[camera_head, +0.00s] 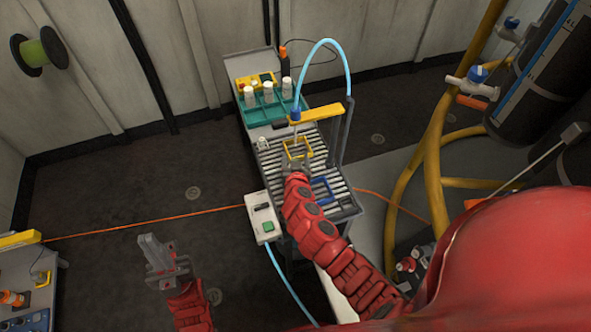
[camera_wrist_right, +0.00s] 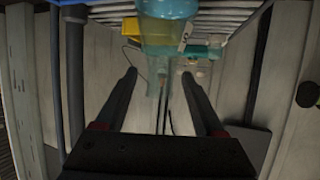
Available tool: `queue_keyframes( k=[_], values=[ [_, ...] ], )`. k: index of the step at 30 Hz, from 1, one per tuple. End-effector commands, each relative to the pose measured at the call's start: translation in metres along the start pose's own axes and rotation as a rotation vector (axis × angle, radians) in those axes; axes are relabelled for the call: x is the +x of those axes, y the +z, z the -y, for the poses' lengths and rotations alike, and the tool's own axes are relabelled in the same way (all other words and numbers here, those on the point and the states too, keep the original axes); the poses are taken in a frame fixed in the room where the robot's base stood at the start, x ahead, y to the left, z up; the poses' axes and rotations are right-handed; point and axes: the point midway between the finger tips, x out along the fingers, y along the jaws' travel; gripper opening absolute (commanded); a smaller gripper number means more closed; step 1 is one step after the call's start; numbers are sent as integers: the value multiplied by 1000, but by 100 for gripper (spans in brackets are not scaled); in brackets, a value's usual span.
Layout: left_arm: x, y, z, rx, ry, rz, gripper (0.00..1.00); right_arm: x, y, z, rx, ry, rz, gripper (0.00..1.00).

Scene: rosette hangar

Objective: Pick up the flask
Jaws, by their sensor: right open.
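A clear flask (camera_wrist_right: 165,42) with a bluish tint and yellowish contents shows at the top middle of the right wrist view, which looks upside down. My right gripper (camera_wrist_right: 160,74) is open, with one finger on each side of the flask's narrow part; I cannot tell whether they touch it. In the head view my right gripper (camera_head: 296,164) is over the roller bench, at the near side of a yellow frame (camera_head: 297,148). The flask is not clearly seen there. My left gripper (camera_head: 165,260) is over bare floor at lower left, with its jaw gap unclear.
The roller bench (camera_head: 338,188) carries a blue frame (camera_head: 320,189) and a teal rack (camera_head: 262,113) with white bottles. A blue hose (camera_head: 341,60) arches over it to a nozzle. A white control box (camera_head: 262,217) sits on its left side. Yellow pipes (camera_head: 436,150) stand right.

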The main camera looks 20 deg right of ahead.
Motion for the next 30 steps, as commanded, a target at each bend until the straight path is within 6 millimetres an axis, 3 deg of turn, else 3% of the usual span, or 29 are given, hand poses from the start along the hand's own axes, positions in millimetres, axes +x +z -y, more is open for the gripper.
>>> queue_keyframes(
  k=[2,12,30],
  values=[
    [0,0,0,0,0,0,0,0,0,0,0,0,0,60],
    [0,0,0,0,0,0,0,0,0,0,0,1,0,0],
    [0,0,0,0,0,0,0,0,0,0,-1,1,1,0]
  ],
)
